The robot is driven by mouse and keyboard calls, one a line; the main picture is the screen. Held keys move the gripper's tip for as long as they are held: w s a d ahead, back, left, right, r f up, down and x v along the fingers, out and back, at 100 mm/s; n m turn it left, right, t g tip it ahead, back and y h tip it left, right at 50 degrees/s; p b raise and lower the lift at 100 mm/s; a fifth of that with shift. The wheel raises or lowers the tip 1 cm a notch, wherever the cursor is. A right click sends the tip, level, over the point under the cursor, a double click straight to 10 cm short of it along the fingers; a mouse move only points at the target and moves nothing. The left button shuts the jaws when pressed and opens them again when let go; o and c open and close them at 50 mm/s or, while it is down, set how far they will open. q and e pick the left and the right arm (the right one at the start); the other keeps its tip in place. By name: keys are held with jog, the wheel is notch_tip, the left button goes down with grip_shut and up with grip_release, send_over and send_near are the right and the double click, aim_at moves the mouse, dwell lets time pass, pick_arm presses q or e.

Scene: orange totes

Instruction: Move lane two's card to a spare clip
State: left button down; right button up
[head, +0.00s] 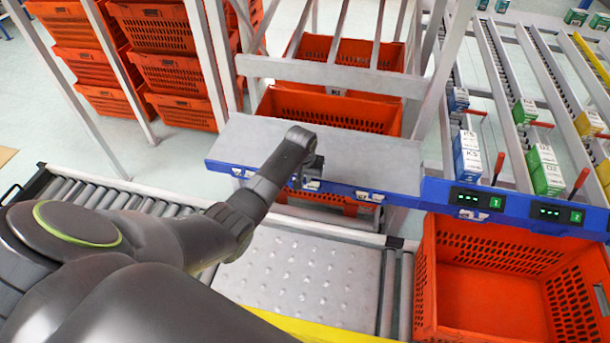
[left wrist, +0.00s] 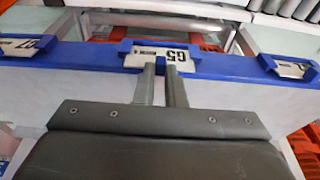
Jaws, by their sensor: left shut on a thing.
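My left gripper (head: 299,182) is at the front of the blue rail (head: 400,193) below the grey shelf. In the left wrist view its two narrow fingers (left wrist: 162,76) are close together, shut on the lower edge of a white card (left wrist: 148,54) marked G5, upside down in that view. The card lies at a blue clip on the rail; whether it is fully seated I cannot tell. Lane two's green display (head: 560,212) is on the rail at the right, with no card clearly visible under it. My right gripper is out of view.
Other cards sit in clips on both sides, one at left (left wrist: 20,45) and one at right (left wrist: 290,67). Lane one's display (head: 476,199) has white labels below. An empty orange tote (head: 500,285) stands below the lanes.

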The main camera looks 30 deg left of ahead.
pick_arm(q)
jog(key=c, duration=1.4)
grip_release()
jog(key=shift+c, duration=0.2)
jog(key=v, duration=1.7)
jog(key=shift+r, duration=0.2)
jog(key=shift+a, duration=0.1)
